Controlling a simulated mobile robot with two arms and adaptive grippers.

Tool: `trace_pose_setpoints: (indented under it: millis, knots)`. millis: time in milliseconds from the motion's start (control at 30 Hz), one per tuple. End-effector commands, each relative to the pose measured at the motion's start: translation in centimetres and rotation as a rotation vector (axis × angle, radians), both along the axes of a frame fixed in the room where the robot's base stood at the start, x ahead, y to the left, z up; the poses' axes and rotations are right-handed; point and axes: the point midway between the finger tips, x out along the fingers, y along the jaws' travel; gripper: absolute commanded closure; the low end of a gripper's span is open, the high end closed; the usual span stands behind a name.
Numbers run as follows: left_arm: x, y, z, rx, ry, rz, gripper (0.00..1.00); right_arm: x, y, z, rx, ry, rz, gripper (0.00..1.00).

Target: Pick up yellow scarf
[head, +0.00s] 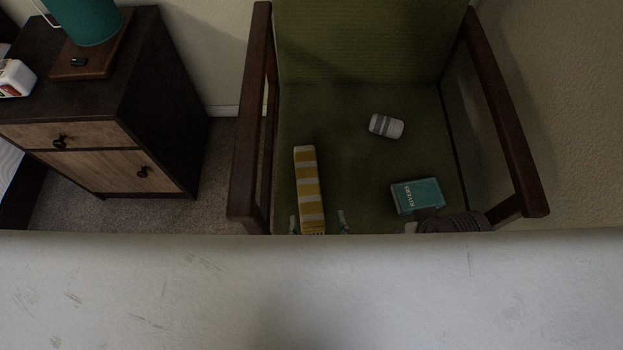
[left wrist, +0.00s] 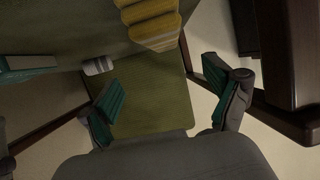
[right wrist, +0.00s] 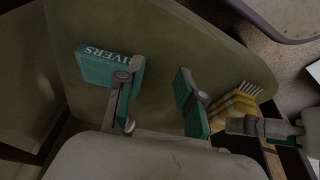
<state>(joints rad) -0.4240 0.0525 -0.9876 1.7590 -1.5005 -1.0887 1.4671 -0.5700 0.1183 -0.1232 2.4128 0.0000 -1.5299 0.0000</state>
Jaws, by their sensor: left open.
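The yellow scarf (head: 309,185), striped yellow and white, lies as a long folded strip on the left part of the green chair seat. My left gripper (head: 318,224) is open, its two teal fingertips on either side of the scarf's near end in the head view. In the left wrist view the scarf (left wrist: 153,22) is beyond and above the open fingers (left wrist: 160,76), not visibly gripped. My right gripper (right wrist: 158,72) is open and empty near a teal RIVERS box or book. The right wrist view shows part of the scarf (right wrist: 233,108) beside my left gripper.
The teal RIVERS box or book (head: 417,195) lies on the seat's right, and a grey and white cylinder (head: 386,126) lies farther back. Wooden armrests (head: 252,130) bound the chair (head: 350,100). A dark cabinet (head: 165,100) stands left. A pale surface (head: 450,290) hides the near part.

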Motion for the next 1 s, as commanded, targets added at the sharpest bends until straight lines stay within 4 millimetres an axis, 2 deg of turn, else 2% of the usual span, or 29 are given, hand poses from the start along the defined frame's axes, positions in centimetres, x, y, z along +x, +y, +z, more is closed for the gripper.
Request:
trace_pose_setpoints:
  millis: [33,200,467,700,833,1000]
  knots:
    - [1.2,0.1,-0.4,0.001,-0.004,0.001,0.1,-0.1,0.0,0.2,-0.001,-0.001,0.0,0.63]
    - [3.9,0.5,-1.6,0.002,-0.002,0.001,0.1,-0.3,-0.1,0.9,0.0,-0.005,0.0,0.63]
    - [5.6,0.8,-2.5,0.002,0.0,0.001,0.1,-0.5,-0.1,1.3,-0.001,-0.006,-0.001,0.63]
    - [8.7,1.6,-4.1,0.001,-0.001,0.001,0.1,-0.6,-0.1,1.3,-0.001,-0.006,-0.001,0.63]
    - [9.6,1.7,-4.4,0.0,0.001,0.001,0.1,-0.6,-0.1,1.2,-0.001,-0.005,-0.001,0.63]
    - [9.6,1.7,-4.5,0.0,0.002,0.001,0.1,-0.6,-0.1,1.2,-0.001,-0.005,-0.001,0.63]
